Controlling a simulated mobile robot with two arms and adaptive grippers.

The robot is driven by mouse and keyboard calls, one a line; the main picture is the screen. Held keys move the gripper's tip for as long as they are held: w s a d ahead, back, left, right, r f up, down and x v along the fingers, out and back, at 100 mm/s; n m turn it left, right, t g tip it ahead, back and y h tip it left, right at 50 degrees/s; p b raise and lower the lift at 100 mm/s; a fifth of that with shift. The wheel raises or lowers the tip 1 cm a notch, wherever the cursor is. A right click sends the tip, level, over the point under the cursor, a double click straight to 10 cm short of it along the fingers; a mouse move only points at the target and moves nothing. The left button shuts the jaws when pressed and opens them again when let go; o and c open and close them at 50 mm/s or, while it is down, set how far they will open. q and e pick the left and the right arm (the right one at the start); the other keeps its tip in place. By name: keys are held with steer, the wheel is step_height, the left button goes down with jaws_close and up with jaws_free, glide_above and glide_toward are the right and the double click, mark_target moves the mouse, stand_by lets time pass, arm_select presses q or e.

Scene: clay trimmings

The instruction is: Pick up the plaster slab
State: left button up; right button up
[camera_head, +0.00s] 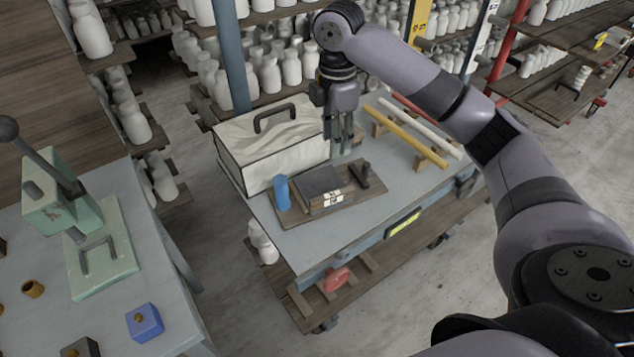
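A large off-white block with dark edges (240,152) sits at the back left of the grey cart table; it looks like the plaster slab. A dark arched handle (274,114) stands on its top. My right gripper (343,152) points down just right of the block, above the table, apart from the handle. Its two fingers look close together, and I cannot tell whether they are open or shut. I see nothing held between them. My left gripper is not in view.
A wooden board (368,200) in front of the block carries a blue cylinder (282,193) and a dark grey block (318,184). Yellow (405,136) and white (425,125) bars lie on supports at right. A green press (103,262) stands on the left table.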

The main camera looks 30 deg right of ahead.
steer(key=p, duration=0.1)
glide_above(332, 194)
step_height(332, 194, down, 11)
steer(key=shift+s+r, duration=0.1)
steer(key=shift+f, duration=0.5)
step_height(332, 194, down, 5)
steer(key=shift+r+p, duration=0.1)
steer(key=shift+p, duration=0.55)
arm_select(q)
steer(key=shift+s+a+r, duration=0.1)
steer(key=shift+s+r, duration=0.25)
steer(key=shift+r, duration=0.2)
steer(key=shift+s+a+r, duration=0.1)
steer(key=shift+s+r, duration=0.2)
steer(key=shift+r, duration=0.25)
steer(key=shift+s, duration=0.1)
arm_select(e)
steer(key=shift+c, duration=0.4)
jaws_close()
